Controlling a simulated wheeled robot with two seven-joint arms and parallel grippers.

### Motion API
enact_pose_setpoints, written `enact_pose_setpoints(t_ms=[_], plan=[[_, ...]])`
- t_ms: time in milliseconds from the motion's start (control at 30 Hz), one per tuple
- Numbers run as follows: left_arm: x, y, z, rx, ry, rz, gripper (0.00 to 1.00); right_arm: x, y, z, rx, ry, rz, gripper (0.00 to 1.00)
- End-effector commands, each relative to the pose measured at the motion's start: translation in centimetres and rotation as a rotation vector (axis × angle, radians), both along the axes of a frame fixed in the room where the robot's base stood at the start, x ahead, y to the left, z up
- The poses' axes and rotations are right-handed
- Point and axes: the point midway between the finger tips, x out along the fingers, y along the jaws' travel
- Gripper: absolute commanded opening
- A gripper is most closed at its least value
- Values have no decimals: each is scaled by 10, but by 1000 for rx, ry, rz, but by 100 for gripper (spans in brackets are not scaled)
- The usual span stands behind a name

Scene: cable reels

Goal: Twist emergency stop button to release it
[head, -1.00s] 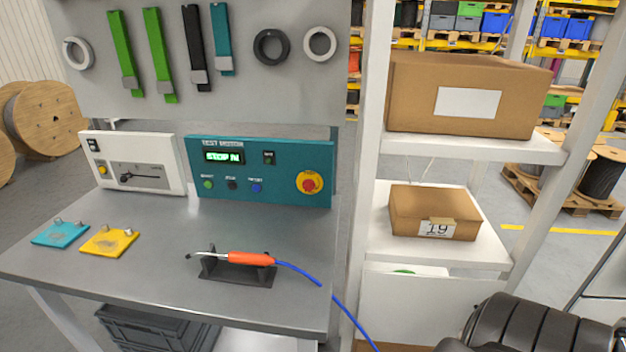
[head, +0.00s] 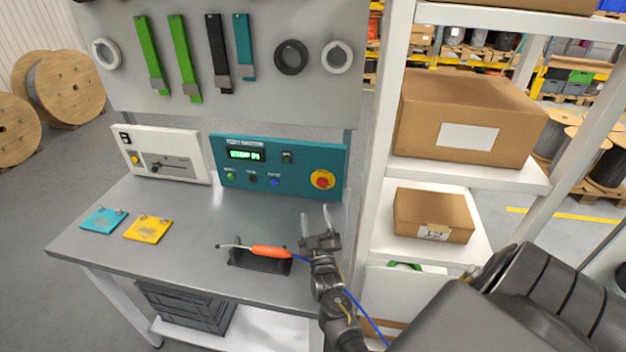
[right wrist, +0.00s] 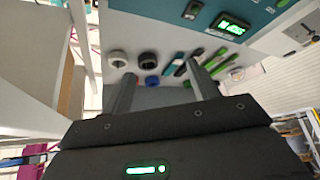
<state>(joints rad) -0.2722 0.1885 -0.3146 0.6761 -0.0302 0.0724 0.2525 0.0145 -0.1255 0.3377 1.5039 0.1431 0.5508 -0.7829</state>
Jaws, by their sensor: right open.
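The emergency stop button (head: 322,180) is a red knob on a yellow ring at the right end of the teal test panel (head: 285,190). The panel stands at the back of the grey workbench and its green display (head: 245,155) is lit. My right gripper (head: 316,212) is open and empty above the bench, in front of and below the button, fingers pointing towards the panel. In the right wrist view its two fingers (right wrist: 160,80) are spread apart with nothing between them. The stop button cannot be made out in that view. My left gripper is not in view.
An orange-handled tool (head: 270,252) with a blue cable lies on a black stand by my right forearm. Teal (head: 103,220) and yellow (head: 148,229) plates lie at the left. A white shelf with cardboard boxes (head: 433,214) stands close on the right.

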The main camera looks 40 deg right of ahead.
Motion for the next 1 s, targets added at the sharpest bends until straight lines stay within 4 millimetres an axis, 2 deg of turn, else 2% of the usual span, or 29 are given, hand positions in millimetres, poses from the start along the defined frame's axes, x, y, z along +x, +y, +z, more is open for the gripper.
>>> enact_pose_setpoints(t_ms=[33,100,200,333,467,667,833,1000], plan=[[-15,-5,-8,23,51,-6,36,17,-13,-5,89,13,-40,60],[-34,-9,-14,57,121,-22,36,33,-30,-14,220,31,-94,60],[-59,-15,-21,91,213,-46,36,50,-48,-25,392,43,-165,60],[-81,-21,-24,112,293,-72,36,59,-58,-36,546,44,-231,60],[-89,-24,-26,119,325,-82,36,62,-61,-40,607,42,-256,60],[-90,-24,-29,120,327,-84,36,65,-66,-42,613,41,-258,60],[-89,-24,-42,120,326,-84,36,80,-85,-43,609,38,-259,60],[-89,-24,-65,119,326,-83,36,101,-111,-45,608,38,-257,60]])
